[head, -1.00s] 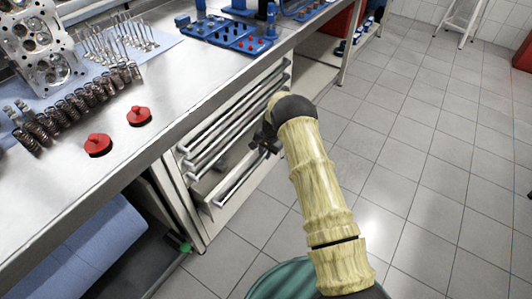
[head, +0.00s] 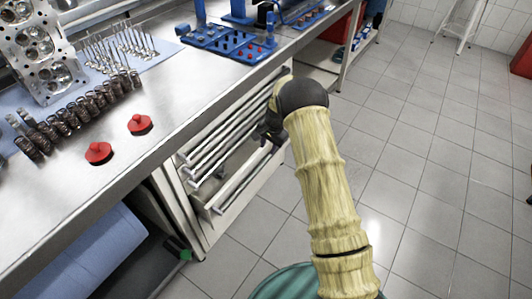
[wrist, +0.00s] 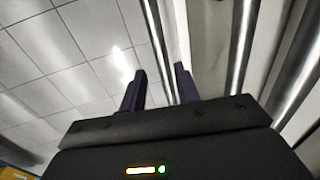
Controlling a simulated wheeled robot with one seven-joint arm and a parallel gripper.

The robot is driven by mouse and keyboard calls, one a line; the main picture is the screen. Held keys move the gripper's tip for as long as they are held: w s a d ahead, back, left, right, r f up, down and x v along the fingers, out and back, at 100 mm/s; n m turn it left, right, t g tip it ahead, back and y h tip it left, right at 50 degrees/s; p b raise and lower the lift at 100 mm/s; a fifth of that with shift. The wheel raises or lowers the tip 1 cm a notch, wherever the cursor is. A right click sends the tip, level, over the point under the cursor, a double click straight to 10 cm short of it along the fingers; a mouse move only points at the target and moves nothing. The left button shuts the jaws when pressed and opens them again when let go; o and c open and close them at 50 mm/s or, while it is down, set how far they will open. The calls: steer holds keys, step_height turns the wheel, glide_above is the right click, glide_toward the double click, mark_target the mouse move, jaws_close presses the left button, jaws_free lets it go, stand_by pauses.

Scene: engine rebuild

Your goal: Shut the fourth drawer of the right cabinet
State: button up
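The cabinet (head: 222,228) stands under the steel bench and has several drawers with long bar handles. A low drawer (head: 207,190) stands pulled out, with its inside partly showing; its bar handle (head: 240,182) is below the others. My gripper (head: 272,140) is at the far end of this handle, partly hidden behind my wrist. In the wrist view my gripper (wrist: 160,70) is open, its two dark fingers apart. A bar (wrist: 156,40) runs lengthwise in line with the gap between them. I cannot tell whether the fingers touch it.
The bench top (head: 165,145) overhangs the drawers and carries red caps (head: 140,124), springs (head: 70,115) and a blue tool rack (head: 225,42). A blue roll (head: 85,255) lies on the left under the bench. The tiled floor (head: 410,170) on the right is clear.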

step_height(320, 180, up, 8)
steer(key=s+d, duration=0.1)
steer(key=shift+p, duration=0.3)
steer(key=shift+s+d+r, duration=0.1)
steer(key=shift+s+d, duration=0.1)
steer(key=shift+d, duration=0.05)
steer(key=c, duration=0.7)
steer(key=s+d+r+n, duration=0.1)
steer(key=s+r, duration=0.3)
steer(key=shift+s+d+r, duration=0.15)
steer(key=shift+d, duration=0.2)
steer(key=s+d+r+n, duration=0.1)
steer(key=s+r+n, duration=0.1)
steer(key=s, duration=0.7)
steer(key=s+d+r+n+h, duration=0.1)
steer(key=s+d+r+n, duration=0.1)
steer(key=s, duration=0.7)
steer(key=s+d+r+n+t, duration=0.1)
steer(key=s+r, duration=0.3)
steer(key=s, duration=0.6)
steer(key=shift+d+r+n+h, duration=0.15)
steer(key=shift+n+h, duration=0.25)
steer(key=shift+n, duration=0.5)
